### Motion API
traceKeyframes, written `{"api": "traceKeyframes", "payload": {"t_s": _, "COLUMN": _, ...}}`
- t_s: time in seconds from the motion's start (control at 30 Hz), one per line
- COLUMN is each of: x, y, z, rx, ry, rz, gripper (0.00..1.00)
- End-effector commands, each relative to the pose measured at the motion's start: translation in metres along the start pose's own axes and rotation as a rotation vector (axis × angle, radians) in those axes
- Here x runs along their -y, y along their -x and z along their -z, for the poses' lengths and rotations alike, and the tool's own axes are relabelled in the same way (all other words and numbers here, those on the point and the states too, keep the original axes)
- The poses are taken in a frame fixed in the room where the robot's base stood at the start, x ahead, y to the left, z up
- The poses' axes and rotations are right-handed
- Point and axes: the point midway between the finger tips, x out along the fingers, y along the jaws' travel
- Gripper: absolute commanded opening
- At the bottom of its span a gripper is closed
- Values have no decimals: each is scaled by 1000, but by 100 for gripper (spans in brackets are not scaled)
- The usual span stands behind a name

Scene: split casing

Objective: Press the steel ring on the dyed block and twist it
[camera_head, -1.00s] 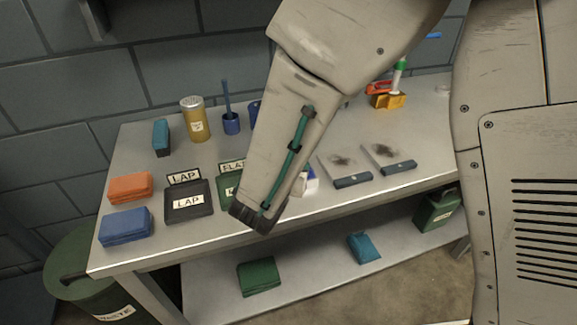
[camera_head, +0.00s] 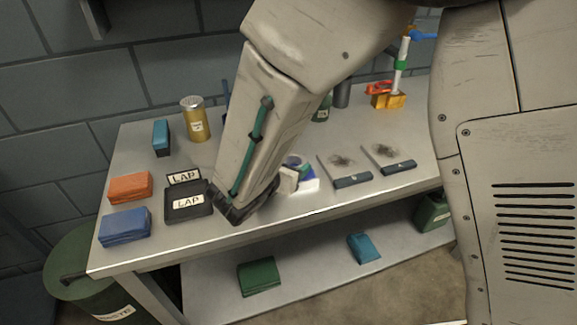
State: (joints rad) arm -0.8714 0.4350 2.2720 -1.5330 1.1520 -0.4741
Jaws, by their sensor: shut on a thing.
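My arm's forearm (camera_head: 255,125) hangs over the left-middle of the bench and hides part of the bench top. My gripper is not visible; it is behind or beyond my arm. Just right of the forearm is a partly hidden cluster, with a pale piece (camera_head: 287,180), a round green and blue-violet part (camera_head: 297,163) and a bright white patch. I cannot tell whether the dyed block or steel ring is in it. Two grey slabs with dark smudges, one on the left (camera_head: 346,166) and one on the right (camera_head: 389,155), have dark labelled front edges.
On the bench (camera_head: 140,255) are a black LAP tray (camera_head: 175,211), orange (camera_head: 130,187), blue (camera_head: 125,227) and teal (camera_head: 161,138) blocks, and a gold shaker can (camera_head: 194,119). A yellow holder (camera_head: 388,101) with an upright white rod stands back right. Green bin (camera_head: 75,285) at lower left.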

Motion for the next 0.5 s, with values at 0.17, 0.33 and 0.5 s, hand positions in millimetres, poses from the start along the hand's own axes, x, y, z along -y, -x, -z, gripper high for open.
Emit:
{"api": "traceKeyframes", "payload": {"t_s": 0.17, "x": 0, "y": 4, "z": -11, "rx": 1, "ry": -4, "rz": -1, "gripper": 25}}
{"api": "traceKeyframes", "payload": {"t_s": 0.33, "x": 0, "y": 8, "z": -21, "rx": 2, "ry": -4, "rz": -2, "gripper": 25}}
{"api": "traceKeyframes", "payload": {"t_s": 0.5, "x": 0, "y": 12, "z": -30, "rx": 2, "ry": -3, "rz": -2, "gripper": 25}}
